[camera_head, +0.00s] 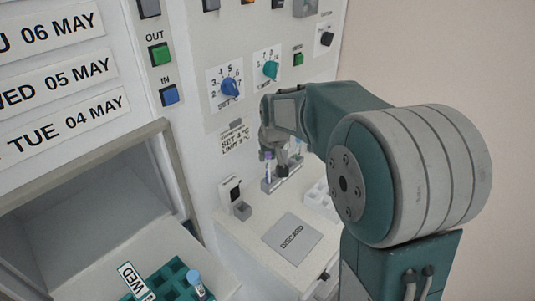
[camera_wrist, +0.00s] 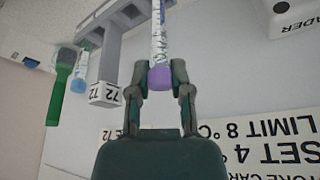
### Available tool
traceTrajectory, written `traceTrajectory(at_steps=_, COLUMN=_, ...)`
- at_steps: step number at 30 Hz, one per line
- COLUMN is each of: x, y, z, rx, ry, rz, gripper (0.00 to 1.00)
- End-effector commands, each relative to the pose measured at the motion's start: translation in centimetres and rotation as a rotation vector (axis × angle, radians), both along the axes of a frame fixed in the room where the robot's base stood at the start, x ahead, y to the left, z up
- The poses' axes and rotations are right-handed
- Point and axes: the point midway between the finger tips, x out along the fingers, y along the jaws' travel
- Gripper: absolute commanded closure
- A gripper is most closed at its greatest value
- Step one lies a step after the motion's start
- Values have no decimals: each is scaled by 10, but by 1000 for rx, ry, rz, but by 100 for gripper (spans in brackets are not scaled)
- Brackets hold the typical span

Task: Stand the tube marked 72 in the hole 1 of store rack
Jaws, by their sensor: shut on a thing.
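My gripper (camera_wrist: 160,70) is shut on a purple-capped tube (camera_wrist: 158,50), with one finger on each side near the cap. The tube has a white label with dark writing; I cannot read its number. A small white block marked 72 (camera_wrist: 105,94) is beside it on a grey rack (camera_wrist: 108,35). In the head view my gripper (camera_head: 283,160) is at the panel, above a small grey rack (camera_head: 282,182). A slim tube (camera_head: 268,168) shows there; I cannot tell whether it is the held one. The held tube's far end is out of the wrist view.
A blue-capped tube (camera_wrist: 80,76) and a green-handled thing (camera_wrist: 58,90) are left of the rack. A grey DISCARD plate (camera_head: 293,239) lies on the counter. A teal rack (camera_head: 165,281) with another blue-capped tube (camera_head: 197,283) is at the front. The panel has knobs (camera_head: 229,87).

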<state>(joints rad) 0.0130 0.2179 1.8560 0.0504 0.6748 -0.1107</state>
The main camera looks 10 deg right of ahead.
Motion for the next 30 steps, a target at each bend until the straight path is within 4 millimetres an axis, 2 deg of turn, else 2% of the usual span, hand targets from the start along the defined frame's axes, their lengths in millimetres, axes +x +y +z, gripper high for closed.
traceTrajectory(at_steps=18, x=0, y=0, z=-10, rx=0, ry=0, rz=0, gripper=100)
traceTrajectory(at_steps=19, x=0, y=0, z=-10, rx=0, ry=0, rz=0, gripper=69)
traceTrajectory(at_steps=20, x=0, y=0, z=-10, rx=0, ry=0, rz=0, gripper=56)
traceTrajectory(at_steps=21, x=0, y=0, z=-10, rx=0, ry=0, rz=0, gripper=38)
traceTrajectory(at_steps=22, x=0, y=0, z=-10, rx=0, ry=0, rz=0, gripper=34)
traceTrajectory(at_steps=30, x=0, y=0, z=-10, rx=0, ry=0, rz=0, gripper=34)
